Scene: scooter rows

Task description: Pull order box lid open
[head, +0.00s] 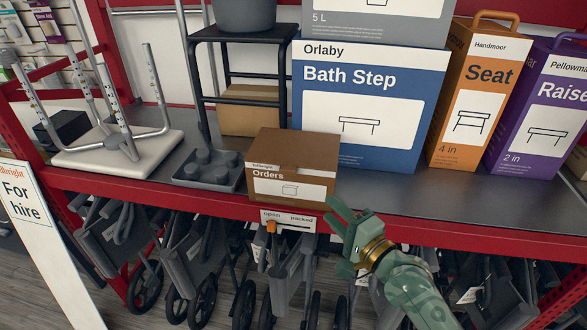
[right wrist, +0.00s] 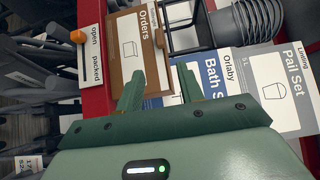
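The order box (head: 291,149) is a brown carton with a white "Orders" label on its front. It stands at the front edge of the shelf, and its top lid looks shut. My right gripper (head: 340,233) is in front of the shelf edge, below and to the right of the box, and apart from it. In the right wrist view the gripper (right wrist: 160,84) shows two green fingers spread with nothing between them. The box (right wrist: 125,63) lies beyond the left finger there, which hides part of it. My left gripper is not in view.
An "open / packed" sign (head: 300,219) with an orange knob (head: 271,227) at its "open" end hangs on the red shelf edge below the box. A blue Bath Step box (head: 370,140) stands close behind. A grey studded tray (head: 208,184) lies to the left.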

